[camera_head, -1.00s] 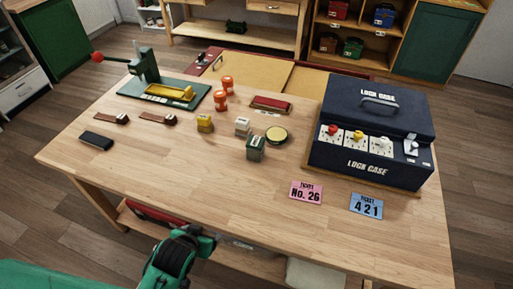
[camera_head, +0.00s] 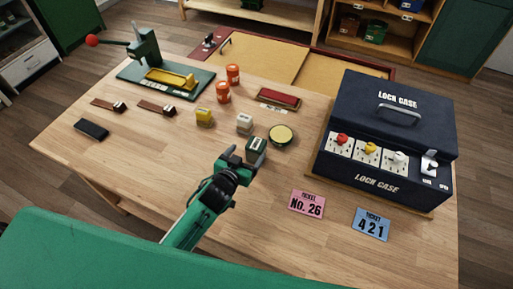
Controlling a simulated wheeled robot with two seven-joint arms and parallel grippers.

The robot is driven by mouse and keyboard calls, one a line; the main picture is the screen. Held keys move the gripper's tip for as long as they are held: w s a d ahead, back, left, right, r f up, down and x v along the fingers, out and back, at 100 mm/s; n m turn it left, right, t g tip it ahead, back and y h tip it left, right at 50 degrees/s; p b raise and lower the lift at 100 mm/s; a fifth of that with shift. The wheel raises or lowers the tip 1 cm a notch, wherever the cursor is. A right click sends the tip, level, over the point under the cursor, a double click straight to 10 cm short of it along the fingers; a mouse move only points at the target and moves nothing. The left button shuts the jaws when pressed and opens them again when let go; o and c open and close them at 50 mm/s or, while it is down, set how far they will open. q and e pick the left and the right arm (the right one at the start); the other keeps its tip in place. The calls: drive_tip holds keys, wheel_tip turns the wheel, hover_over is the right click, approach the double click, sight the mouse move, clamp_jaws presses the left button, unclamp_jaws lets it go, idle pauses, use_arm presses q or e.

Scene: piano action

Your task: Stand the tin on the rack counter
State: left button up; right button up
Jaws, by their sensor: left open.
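A round, flat tin (camera_head: 282,135) with a pale yellow top and dark rim lies on the wooden table; it is the only thing I can take for a tin, besides two orange cylinders (camera_head: 223,93). My left gripper (camera_head: 241,161) is over the table, open, with its fingers beside a small dark green block (camera_head: 256,149) with a pale top. The block is just left of and in front of the round tin. I cannot tell whether a finger touches the block. A wooden shelf unit (camera_head: 384,43), possibly the rack, stands at the back right. My right gripper is not in view.
A dark blue lock case (camera_head: 378,180) with knobs stands on the right. Pink (camera_head: 306,204) and blue (camera_head: 371,225) tickets lie before it. A green lever press (camera_head: 165,80) is at the back left.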

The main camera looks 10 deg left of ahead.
sight(258, 139)
use_arm(q)
drive_tip(key=x, duration=0.4)
drive_tip(key=shift+f, duration=0.1)
drive_tip(key=shift+w+d+p, duration=0.1)
drive_tip(key=shift+w+p, duration=0.05)
drive_tip(key=shift+p, duration=0.15)
drive_tip(key=x, duration=0.1)
drive_tip(key=p+x, duration=0.1)
drive_tip(key=x, duration=0.2)
drive_tip(key=shift+d, duration=0.3)
drive_tip(key=shift+w+f+p, duration=0.15)
drive_tip(key=shift+w+p, duration=0.15)
drive_tip(key=shift+w, duration=0.1)
drive_tip(key=c, duration=1.1)
drive_tip(key=shift+c, duration=0.7)
